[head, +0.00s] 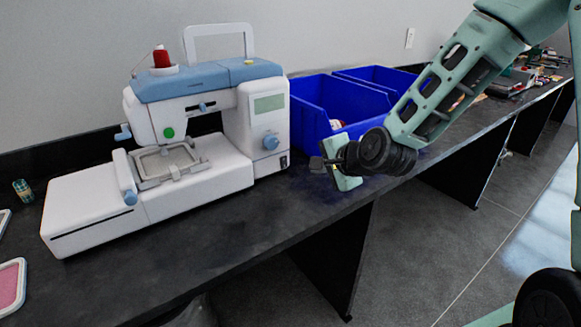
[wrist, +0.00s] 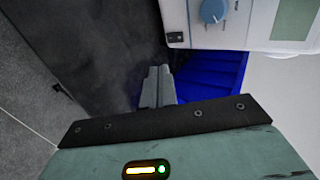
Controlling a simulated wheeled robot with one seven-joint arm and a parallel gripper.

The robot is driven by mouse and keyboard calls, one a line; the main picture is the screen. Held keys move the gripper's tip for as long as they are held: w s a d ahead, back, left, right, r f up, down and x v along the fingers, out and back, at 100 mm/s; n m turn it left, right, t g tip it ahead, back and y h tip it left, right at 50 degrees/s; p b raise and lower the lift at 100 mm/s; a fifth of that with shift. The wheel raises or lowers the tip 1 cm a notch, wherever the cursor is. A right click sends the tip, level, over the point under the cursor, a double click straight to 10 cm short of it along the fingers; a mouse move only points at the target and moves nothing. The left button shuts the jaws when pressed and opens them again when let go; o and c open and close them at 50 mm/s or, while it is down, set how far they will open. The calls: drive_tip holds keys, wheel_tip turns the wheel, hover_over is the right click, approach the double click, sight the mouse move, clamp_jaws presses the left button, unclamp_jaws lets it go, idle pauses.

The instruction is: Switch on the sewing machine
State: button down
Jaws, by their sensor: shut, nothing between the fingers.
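The sewing machine (head: 250,125) is white with a light blue top. It stands on the black counter at the left half of the head view. A small dark switch (head: 284,161) sits low on its right end, below the blue dial (head: 271,142). My gripper (head: 317,165) is shut and empty, just right of that end, apart from the machine. In the wrist view my gripper (wrist: 158,86) points toward the counter. The machine's body (wrist: 240,22) fills the top right there, with the dark switch (wrist: 175,38) at its lower left corner. I cannot tell the switch's position.
Blue bins (head: 318,97) stand behind my gripper, right of the machine. The black counter (head: 225,240) is bare in front of the machine, and its front edge drops to the floor. A pink-filled tray (head: 10,285) and a small jar (head: 23,190) lie at left.

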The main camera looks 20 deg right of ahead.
sight(284, 162)
drive_tip(key=x, duration=0.9)
drive_tip(key=shift+w+a+f, duration=0.1)
drive_tip(key=shift+w+f, duration=0.15)
drive_tip(key=shift+w, duration=0.05)
drive_tip(key=shift+w+a, duration=0.2)
drive_tip(key=shift+w, duration=0.35)
drive_tip(key=shift+w+a, duration=0.15)
drive_tip(key=shift+w, duration=0.4)
drive_tip(key=shift+w+a+f, duration=0.1)
drive_tip(key=shift+w+a, duration=0.05)
drive_tip(key=shift+w, duration=0.45)
drive_tip(key=shift+w+f, duration=0.1)
drive_tip(key=shift+a+r+p, duration=0.1)
drive_tip(key=shift+r+p, duration=0.4)
drive_tip(key=shift+r, duration=0.4)
